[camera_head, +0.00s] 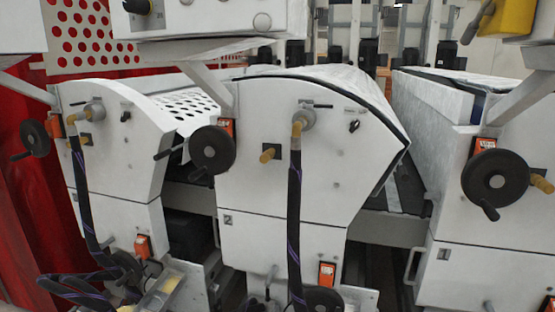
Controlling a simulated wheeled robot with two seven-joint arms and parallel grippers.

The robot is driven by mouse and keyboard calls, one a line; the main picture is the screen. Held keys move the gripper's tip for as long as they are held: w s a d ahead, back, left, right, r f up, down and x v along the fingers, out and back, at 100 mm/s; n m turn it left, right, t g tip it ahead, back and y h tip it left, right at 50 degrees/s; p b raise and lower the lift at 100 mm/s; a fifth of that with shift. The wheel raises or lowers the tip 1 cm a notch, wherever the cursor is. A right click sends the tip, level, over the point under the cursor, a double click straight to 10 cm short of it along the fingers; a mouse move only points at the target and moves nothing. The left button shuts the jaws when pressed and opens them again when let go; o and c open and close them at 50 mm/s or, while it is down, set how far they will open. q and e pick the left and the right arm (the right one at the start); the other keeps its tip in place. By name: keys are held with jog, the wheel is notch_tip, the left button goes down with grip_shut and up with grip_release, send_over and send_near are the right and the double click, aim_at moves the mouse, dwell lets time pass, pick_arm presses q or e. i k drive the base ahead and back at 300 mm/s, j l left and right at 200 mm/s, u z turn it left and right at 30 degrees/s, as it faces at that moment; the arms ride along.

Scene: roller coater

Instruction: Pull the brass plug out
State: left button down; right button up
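Several brass-coloured fittings show on the white machine housings. On the middle housing (277,190), a short brass plug (270,152) sticks out beside a black handwheel (212,149). Above it to the right, a brass hose fitting (298,124) joins a dark hose (294,215) to a grey port. Another brass plug (541,184) sits at the right edge, beside the right handwheel (495,178). I cannot tell which plug the task names. Neither of my grippers shows.
A red panel (30,200) stands at the left. Dark hoses (85,200) hang in front of the housings and gather at the lower left. A dark gap (388,190) separates the middle housing from the right housing (490,265). A yellow part (512,18) hangs at the top right.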

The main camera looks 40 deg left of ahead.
aim_at(266, 156)
jog(key=u, duration=1.6)
jog(key=j, duration=0.35)
jog(key=k+j, duration=0.15)
jog(key=j, duration=0.5)
jog(key=i+j, duration=0.15)
jog(key=j, duration=0.2)
jog(key=i+j+z, duration=0.1)
jog(key=j, duration=0.3)
jog(key=i+j, duration=0.2)
jog(key=j, duration=0.15)
jog(key=i+l+z, duration=0.1)
jog(key=i, duration=0.5)
